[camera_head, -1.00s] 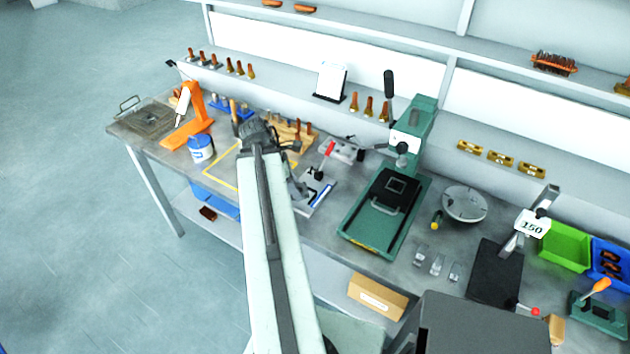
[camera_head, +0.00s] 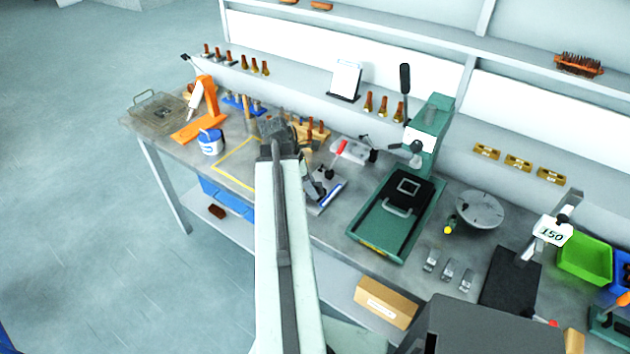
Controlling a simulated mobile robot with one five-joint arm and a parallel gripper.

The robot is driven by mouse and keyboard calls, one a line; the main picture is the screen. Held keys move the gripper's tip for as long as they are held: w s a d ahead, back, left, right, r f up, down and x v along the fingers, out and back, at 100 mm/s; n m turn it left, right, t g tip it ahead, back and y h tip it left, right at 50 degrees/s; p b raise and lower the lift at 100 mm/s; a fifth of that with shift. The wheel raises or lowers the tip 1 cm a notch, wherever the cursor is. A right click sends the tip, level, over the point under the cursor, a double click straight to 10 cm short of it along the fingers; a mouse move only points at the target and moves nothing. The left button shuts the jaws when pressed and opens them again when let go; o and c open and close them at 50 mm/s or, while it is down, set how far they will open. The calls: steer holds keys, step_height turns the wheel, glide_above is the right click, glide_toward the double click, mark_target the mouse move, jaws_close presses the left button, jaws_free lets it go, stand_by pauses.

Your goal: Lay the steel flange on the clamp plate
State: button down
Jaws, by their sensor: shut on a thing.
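My gripper (camera_head: 279,138) is at the far end of my pale arm, over the bench by the yellow outlined area. Its fingertips are mostly hidden behind the wrist. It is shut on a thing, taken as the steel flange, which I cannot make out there.
A wooden rack with copper-coloured pieces (camera_head: 318,132) stands behind the gripper. The green press (camera_head: 385,240) stands right of the clamp fixture, a round grey disc (camera_head: 480,209) beyond it. A blue-white tin (camera_head: 210,142) and orange stand (camera_head: 205,105) are left. The yellow outlined area (camera_head: 232,168) looks bare.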

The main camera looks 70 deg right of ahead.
steer(key=shift+f+b, duration=0.4)
steer(key=shift+f, duration=0.05)
steer(key=c, duration=0.6)
jaws_free()
steer(key=shift+r, duration=0.15)
steer(key=p+v, duration=1.2)
steer(key=shift+r, duration=0.4)
